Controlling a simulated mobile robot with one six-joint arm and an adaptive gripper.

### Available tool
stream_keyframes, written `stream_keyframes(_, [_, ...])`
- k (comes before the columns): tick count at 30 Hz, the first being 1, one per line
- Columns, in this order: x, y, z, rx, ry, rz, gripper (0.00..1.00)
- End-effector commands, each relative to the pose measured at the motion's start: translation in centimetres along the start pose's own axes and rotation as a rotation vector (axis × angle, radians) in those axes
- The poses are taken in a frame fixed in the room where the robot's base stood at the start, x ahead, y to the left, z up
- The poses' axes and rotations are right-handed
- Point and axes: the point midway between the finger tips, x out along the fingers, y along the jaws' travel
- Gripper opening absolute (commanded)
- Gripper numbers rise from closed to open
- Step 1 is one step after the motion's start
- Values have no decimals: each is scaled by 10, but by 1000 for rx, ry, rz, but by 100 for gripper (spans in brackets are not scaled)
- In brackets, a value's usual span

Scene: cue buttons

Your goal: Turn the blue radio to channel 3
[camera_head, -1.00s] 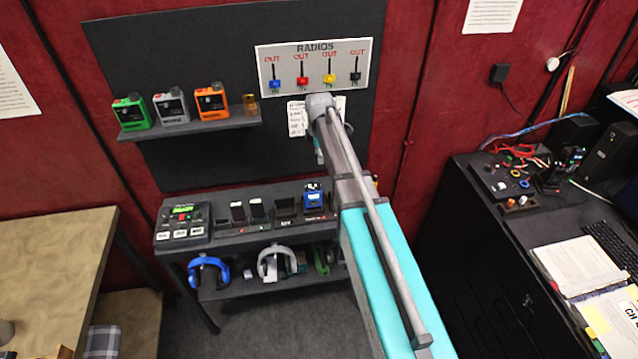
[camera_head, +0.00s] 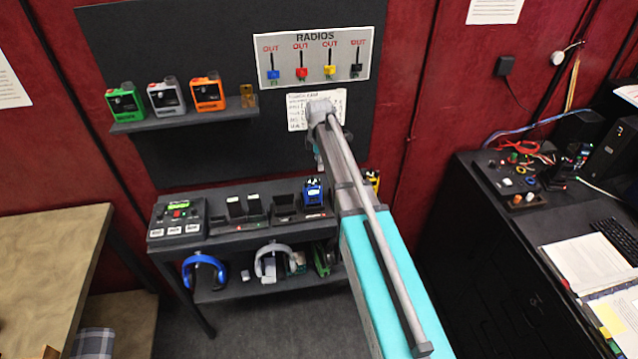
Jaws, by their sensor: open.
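The blue radio (camera_head: 313,190) stands upright in a slot of the dark charging rack (camera_head: 258,226), just left of my arm. Its channel setting is too small to read. My arm reaches up in front of the rack and bends near the paper sheet on the dark wall panel. My gripper is hidden behind my arm, so I cannot see its fingers or its distance from the blue radio.
A yellow radio (camera_head: 373,179) is partly hidden behind my arm. A RADIOS board (camera_head: 314,58) hangs above. Blue (camera_head: 204,268) and grey headsets sit below the rack. A cluttered desk (camera_head: 560,228) stands right, a wooden table (camera_head: 50,250) left.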

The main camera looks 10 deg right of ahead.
Motion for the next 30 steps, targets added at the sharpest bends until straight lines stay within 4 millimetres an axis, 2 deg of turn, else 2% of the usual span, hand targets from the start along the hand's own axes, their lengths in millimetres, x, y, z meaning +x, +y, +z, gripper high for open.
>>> stream_keyframes(1, [8, 0, 0, 0, 0, 0, 57])
stream_keyframes(18, [52, 0, 0, 0, 0, 0, 57])
stream_keyframes(30, [76, 0, 0, 0, 0, 0, 57])
